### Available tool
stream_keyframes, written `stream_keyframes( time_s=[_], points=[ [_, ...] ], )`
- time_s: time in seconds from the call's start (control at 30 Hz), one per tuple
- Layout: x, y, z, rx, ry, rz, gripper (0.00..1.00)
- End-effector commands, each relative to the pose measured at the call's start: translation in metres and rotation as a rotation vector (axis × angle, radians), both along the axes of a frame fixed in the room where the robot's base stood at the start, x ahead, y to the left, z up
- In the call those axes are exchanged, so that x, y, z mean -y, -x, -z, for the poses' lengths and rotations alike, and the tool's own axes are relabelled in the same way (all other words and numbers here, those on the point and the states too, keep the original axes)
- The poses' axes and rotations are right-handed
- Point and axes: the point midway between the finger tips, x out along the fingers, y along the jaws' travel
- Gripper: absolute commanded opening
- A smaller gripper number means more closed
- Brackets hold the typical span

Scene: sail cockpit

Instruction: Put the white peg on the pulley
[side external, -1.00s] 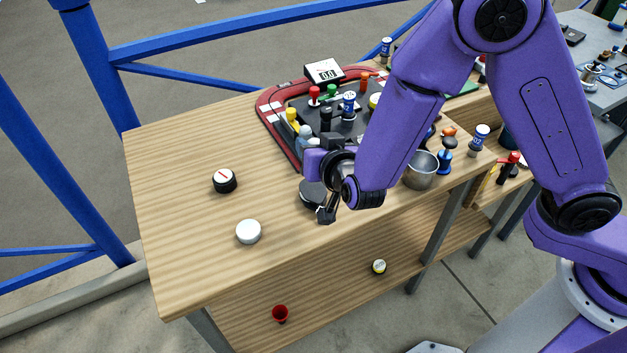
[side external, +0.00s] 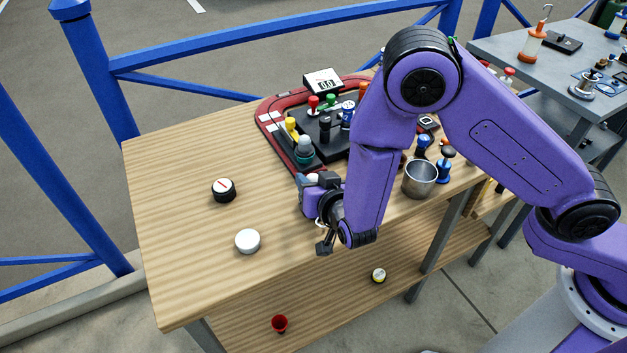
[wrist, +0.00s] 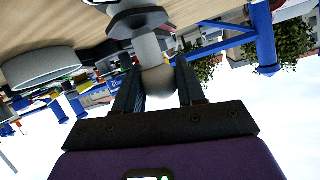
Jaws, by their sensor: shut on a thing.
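My gripper (wrist: 158,82) is shut on the white peg (wrist: 158,81). Its pale rounded head sits between the two dark fingers in the wrist view. Its pale stem and a dark flange reach to the upper edge of that picture, over the wooden surface. In the side view my gripper (side external: 325,242) is over the front part of the table, right of the white puck, and its hand hides most of the peg. I cannot make out the pulley for certain. A wide grey disc (wrist: 40,68) lies beside the peg in the wrist view; I cannot tell what it is.
A white puck (side external: 248,241) and a black-sided puck (side external: 223,190) lie on the wooden table (side external: 180,155). A red-edged board (side external: 270,125) with several coloured pegs stands behind my gripper. A metal cup (side external: 420,180) stands to the right. The table's left part is mostly free.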

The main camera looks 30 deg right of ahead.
Motion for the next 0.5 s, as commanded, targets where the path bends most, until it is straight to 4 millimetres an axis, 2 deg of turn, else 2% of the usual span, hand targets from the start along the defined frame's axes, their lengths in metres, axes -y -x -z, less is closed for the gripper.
stream_keyframes(
  time_s=[0.13,0.17,0.2,0.23,0.5],
  points=[
    [0.0002,0.0000,0.0035,0.000,0.001,0.001,0.10],
    [0.0002,0.0001,0.0033,0.000,0.001,0.001,0.46],
    [0.0001,0.0000,0.0031,0.000,0.000,0.001,0.59],
    [0.0001,0.0001,0.0031,0.000,0.000,0.001,0.65],
    [0.0002,0.0001,0.0028,0.000,0.000,0.001,0.65]
  ],
)
